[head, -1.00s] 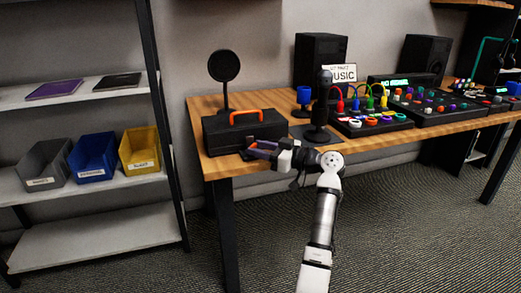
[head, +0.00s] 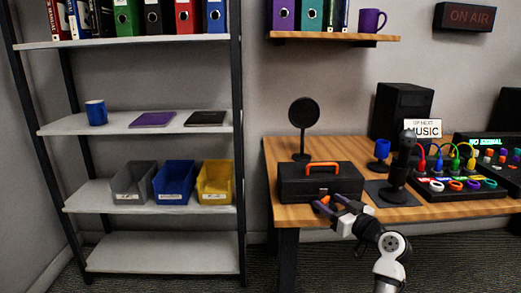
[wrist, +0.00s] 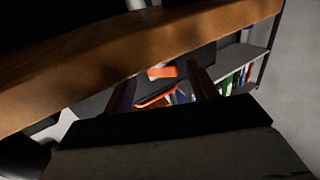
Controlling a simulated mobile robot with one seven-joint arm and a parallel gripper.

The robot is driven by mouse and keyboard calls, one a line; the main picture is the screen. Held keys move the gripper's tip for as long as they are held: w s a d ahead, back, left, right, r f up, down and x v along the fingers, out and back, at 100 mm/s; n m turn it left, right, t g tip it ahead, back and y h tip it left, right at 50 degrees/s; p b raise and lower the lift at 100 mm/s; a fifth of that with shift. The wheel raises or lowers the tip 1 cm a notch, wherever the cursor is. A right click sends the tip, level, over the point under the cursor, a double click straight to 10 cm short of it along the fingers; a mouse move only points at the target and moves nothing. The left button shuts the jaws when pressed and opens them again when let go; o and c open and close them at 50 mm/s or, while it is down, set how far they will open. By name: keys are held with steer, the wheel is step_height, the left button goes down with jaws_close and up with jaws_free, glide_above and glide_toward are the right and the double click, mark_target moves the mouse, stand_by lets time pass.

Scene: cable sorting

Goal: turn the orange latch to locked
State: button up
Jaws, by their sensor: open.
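A black case (head: 291,190) with an orange carrying handle (head: 322,164) sits at the front left of the wooden table. A small orange piece, apparently the latch (head: 323,204), shows low on the case's front, by my fingertips. My gripper (head: 333,203) is open in front of the case, its dark fingers pointing at it. In the wrist view, orange shows between the two fingers of my gripper (wrist: 161,88); I cannot tell which piece is latch and which is handle. The latch's exact angle and any contact with it are unclear.
A shelf with grey, blue and yellow bins (head: 174,183) stands left.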

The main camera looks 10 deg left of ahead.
steer(key=shift+s+a+r+m+t+h+p, duration=0.15)
steer(key=shift+m+t+h+p, duration=0.45)
steer(key=shift+p, duration=0.55)
steer(key=shift+s+a+r+m+t+h+p, duration=0.15)
steer(key=shift+m+t+h+p, duration=0.25)
steer(key=shift+h+p, duration=0.6)
steer(key=shift+a+r+m+t+h+p, duration=0.15)
steer(key=shift+m+t+h+p, duration=0.35)
steer(key=shift+p, duration=0.85)
steer(key=m+h+p, duration=0.1)
steer(key=p, duration=0.2)
steer(key=m+t+h+p, duration=0.1)
steer(key=p, duration=0.1)
steer(key=shift+a+f+h+p, duration=0.15)
steer(key=shift+a+h+p, duration=0.1)
steer(key=shift+h+p, duration=0.15)
steer(key=b+v, duration=0.3)
steer(key=v, duration=1.1)
steer(key=s+a+r+n+t+y, duration=0.2)
steer(key=a+r+y, duration=0.3)
steer(key=a+r, duration=1.3)
steer(key=shift+a+r+n+t+y+p, duration=0.2)
steer(key=shift+a+n+t+y+p, duration=0.4)
steer(key=shift+a, duration=0.55)
